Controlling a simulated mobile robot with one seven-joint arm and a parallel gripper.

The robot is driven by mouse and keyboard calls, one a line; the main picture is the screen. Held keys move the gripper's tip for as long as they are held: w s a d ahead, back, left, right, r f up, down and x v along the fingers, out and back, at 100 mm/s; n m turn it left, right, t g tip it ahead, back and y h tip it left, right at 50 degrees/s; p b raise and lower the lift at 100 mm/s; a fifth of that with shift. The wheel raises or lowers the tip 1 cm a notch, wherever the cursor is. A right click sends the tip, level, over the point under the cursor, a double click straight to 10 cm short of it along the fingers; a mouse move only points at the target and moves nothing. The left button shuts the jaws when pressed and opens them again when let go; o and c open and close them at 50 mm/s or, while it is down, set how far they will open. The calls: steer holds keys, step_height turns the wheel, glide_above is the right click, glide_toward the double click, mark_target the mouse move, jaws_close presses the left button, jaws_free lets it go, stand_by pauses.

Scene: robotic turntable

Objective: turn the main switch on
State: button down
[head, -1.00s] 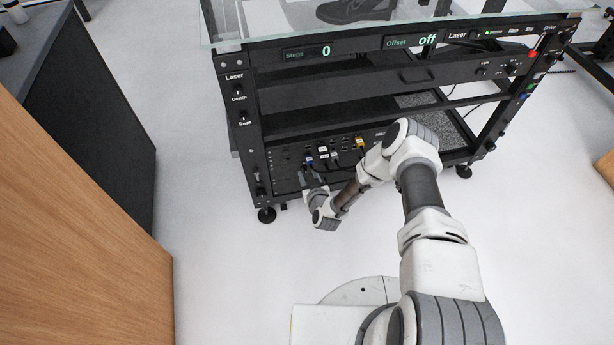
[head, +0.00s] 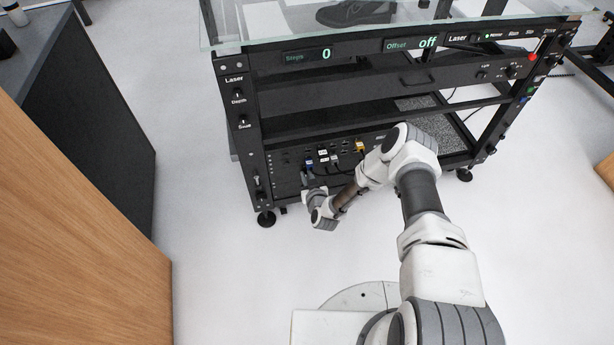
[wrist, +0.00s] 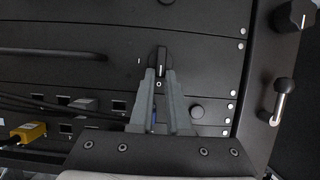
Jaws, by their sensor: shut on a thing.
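The main switch, a black rotary knob (wrist: 162,58) with a white line, sits on the dark panel in the wrist view. A small "I" is printed to its left and a "0" just below it. The white line runs nearly upright in that view, its lower end near the "0". My gripper (wrist: 161,76) is shut on the knob, one finger at each side of its lower part. In the head view my gripper (head: 306,181) is at the low rear panel of the black rack, and the knob is hidden there.
The black rack (head: 256,150) carries a glass top and displays reading "0" and "off". Plugged cables, one with a yellow connector (wrist: 28,133), are left of my gripper in the wrist view. A lever handle (wrist: 280,98) is at the right. Floor (head: 225,270) in front is clear.

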steer(key=f+m+y, duration=0.1)
steer(key=m+y, duration=0.1)
steer(key=m, duration=0.2)
steer(key=d+m+y, duration=0.1)
steer(key=m+y, duration=0.2)
steer(key=m, duration=0.1)
steer(key=d+f+m+y, duration=0.1)
steer(key=m+y, duration=0.1)
steer(key=m, duration=0.3)
steer(key=shift+w+d+f+t, duration=0.2)
steer(key=shift+w+f+t, duration=0.1)
steer(key=shift+w+t, duration=0.1)
stand_by(0.5)
steer(key=shift+m, duration=0.3)
steer(key=c, duration=0.9)
jaws_free()
steer(key=shift+y, duration=0.3)
steer(key=shift+s+d, duration=0.1)
steer(key=shift+s, duration=0.05)
